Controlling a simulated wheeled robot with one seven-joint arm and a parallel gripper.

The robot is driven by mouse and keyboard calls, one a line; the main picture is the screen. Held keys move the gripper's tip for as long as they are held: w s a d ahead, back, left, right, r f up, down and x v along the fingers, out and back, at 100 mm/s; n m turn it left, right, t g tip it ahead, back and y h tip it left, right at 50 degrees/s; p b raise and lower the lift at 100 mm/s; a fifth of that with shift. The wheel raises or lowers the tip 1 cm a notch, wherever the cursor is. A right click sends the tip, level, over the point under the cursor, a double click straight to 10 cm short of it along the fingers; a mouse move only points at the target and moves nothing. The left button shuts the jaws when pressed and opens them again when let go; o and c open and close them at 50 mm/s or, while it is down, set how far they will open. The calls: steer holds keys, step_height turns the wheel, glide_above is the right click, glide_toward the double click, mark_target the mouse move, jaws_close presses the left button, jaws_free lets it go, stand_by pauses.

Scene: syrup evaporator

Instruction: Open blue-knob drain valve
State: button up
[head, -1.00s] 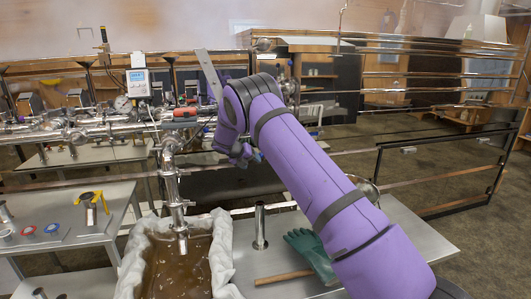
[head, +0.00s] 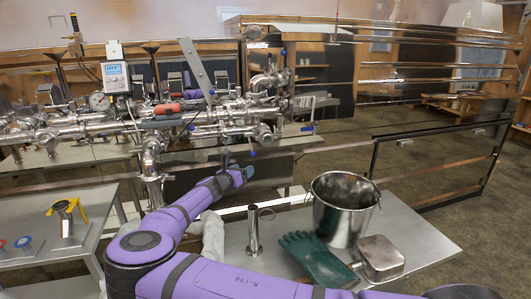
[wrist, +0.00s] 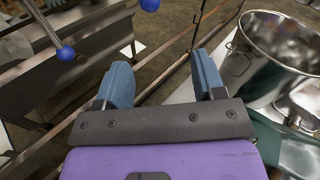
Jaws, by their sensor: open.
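Steel pipework (head: 215,115) with valves runs across the left and middle of the head view. A small blue knob (head: 252,153) hangs below its right part. In the wrist view, one blue knob (wrist: 66,53) on a thin metal rod is at upper left, and another blue knob (wrist: 149,4) is at the top edge. I cannot tell which is the drain valve's. My gripper (head: 243,174) is just below the pipework in the head view. In the wrist view its blue fingers (wrist: 160,78) are spread and empty, with both knobs outside the gap.
A steel pot (head: 345,208), a lidded steel box (head: 380,257) and green gloves (head: 312,258) are on the metal table (head: 420,240). An upright steel tube (head: 254,230) stands on its left part. A side table (head: 40,235) holds a yellow-handled fitting (head: 66,212).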

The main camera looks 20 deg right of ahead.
mark_target(252, 154)
steer(key=shift+t, duration=0.6)
steer(key=w+d+r, duration=0.1)
steer(key=w+d, duration=0.3)
steer(key=w+d+r, duration=0.1)
steer(key=w, duration=0.2)
steer(key=shift+w+d+r, duration=0.1)
steer(key=shift+d+r, duration=0.2)
steer(key=shift+d, duration=0.1)
steer(key=shift+c, duration=0.4)
jaws_close()
